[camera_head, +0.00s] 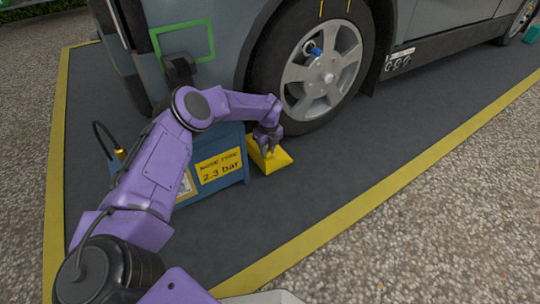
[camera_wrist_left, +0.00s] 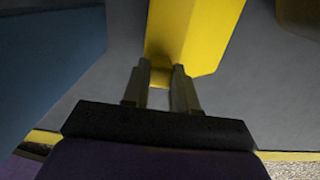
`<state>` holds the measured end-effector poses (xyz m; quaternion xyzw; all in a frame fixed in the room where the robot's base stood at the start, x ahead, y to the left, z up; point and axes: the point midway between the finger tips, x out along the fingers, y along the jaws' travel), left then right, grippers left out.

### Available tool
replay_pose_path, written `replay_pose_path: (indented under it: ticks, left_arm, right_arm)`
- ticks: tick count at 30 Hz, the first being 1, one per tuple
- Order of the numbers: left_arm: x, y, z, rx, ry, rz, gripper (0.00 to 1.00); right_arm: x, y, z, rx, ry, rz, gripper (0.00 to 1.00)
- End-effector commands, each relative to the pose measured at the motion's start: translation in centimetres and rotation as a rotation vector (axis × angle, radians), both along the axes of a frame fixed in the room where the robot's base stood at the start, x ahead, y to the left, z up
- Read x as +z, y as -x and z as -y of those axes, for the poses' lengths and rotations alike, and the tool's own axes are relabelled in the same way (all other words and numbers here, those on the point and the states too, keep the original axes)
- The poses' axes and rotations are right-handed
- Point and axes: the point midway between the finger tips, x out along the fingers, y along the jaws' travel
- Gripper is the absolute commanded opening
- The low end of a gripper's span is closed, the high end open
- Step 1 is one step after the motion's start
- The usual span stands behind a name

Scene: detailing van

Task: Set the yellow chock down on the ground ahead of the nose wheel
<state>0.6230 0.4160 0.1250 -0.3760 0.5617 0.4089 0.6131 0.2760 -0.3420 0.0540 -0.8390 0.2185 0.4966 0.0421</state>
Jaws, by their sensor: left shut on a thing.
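The yellow chock (camera_head: 273,160) is a wedge low at the ground, just in front of the van's wheel (camera_head: 318,72) in the head view. My left gripper (camera_head: 269,150) reaches down to it from above and is shut on its upper part. In the left wrist view the chock (camera_wrist_left: 195,35) extends away from the two fingertips (camera_wrist_left: 161,70). I cannot tell whether the chock's underside touches the ground or whether it touches the tyre. My right gripper is not in view.
The van body (camera_head: 200,60) rises behind. Dark mat (camera_head: 350,165) with a yellow border (camera_head: 385,200) is clear to the right.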

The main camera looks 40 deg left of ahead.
Motion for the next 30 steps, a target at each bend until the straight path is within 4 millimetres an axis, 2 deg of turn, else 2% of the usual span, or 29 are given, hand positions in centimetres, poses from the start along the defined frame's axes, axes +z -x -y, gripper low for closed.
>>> replay_pose_path:
  ticks: [11, 22, 23, 25, 30]
  left_arm:
    - [0.25, -0.20, -0.20, 0.001, 0.000, 0.005, 0.00]
    - [-0.32, -0.19, -0.19, 0.001, 0.000, 0.005, 0.00]
    - [-0.25, -0.19, -0.19, 0.001, -0.001, 0.005, 0.34]
    - [-0.22, -0.18, -0.18, 0.001, 0.000, 0.005, 0.57]
    - [-0.31, -0.11, -0.17, 0.000, 0.000, 0.002, 0.57]
  right_arm:
    - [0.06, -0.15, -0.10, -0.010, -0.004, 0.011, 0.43]
    - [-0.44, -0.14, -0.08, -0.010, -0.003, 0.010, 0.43]
    - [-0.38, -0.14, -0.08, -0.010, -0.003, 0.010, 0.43]
    - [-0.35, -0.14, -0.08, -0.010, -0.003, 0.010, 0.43]
    - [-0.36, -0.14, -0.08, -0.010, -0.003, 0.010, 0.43]
